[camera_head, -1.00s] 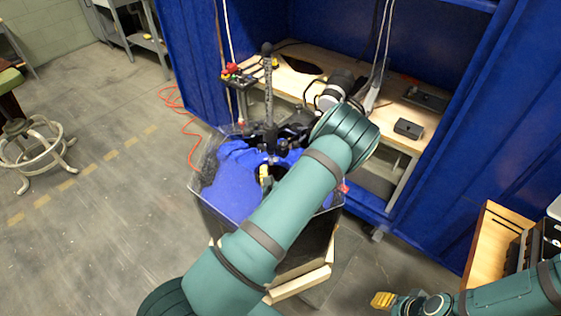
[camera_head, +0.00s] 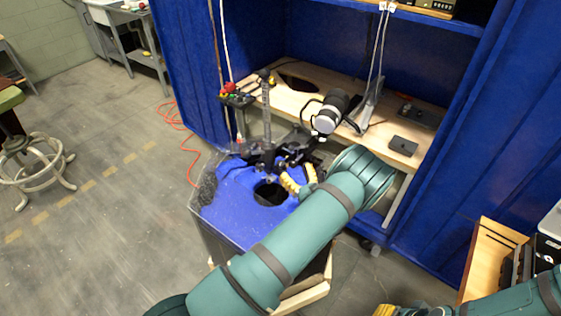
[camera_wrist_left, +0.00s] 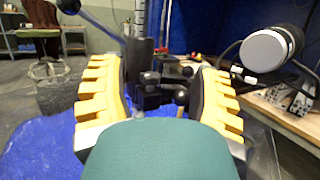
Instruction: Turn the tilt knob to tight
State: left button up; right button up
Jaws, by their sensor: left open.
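The thruster tank (camera_head: 228,205) has a blue top with a dark round opening. A black clamp mount (camera_head: 268,152) with a vertical post stands at its back edge. My left gripper (camera_head: 300,177) is open, its yellow fingers just in front of the mount. In the left wrist view, black clamp parts (camera_wrist_left: 150,92) and a ball-ended lever (camera_wrist_left: 181,97) show between the spread fingers of my left gripper (camera_wrist_left: 160,85), with no clear contact. I cannot tell which part is the tilt knob. My right gripper (camera_head: 386,311) is partly cut off at the bottom edge.
A wooden bench (camera_head: 378,128) inside a blue enclosure stands behind the tank. A white-and-black cylinder (camera_head: 330,112) sits right of the mount, close to my left arm. Open floor lies to the left.

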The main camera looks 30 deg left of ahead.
aim_at(281, 162)
pick_arm(q)
jog(key=w+d+f+n+g+p, duration=0.1)
jog(key=w+d+f+n+g, duration=0.15)
jog(key=d+n+g, duration=0.45)
jog(key=a, duration=0.5)
jog(key=a+m, duration=0.1)
jog(key=a, duration=0.3)
jog(key=w+a+m+g+p, duration=0.1)
jog(key=a, duration=0.4)
jog(key=shift+a+f+h, duration=0.2)
jog(key=shift+a+h, duration=0.1)
jog(key=shift+a, duration=0.05)
jog(key=shift+c, duration=0.2)
grip_shut()
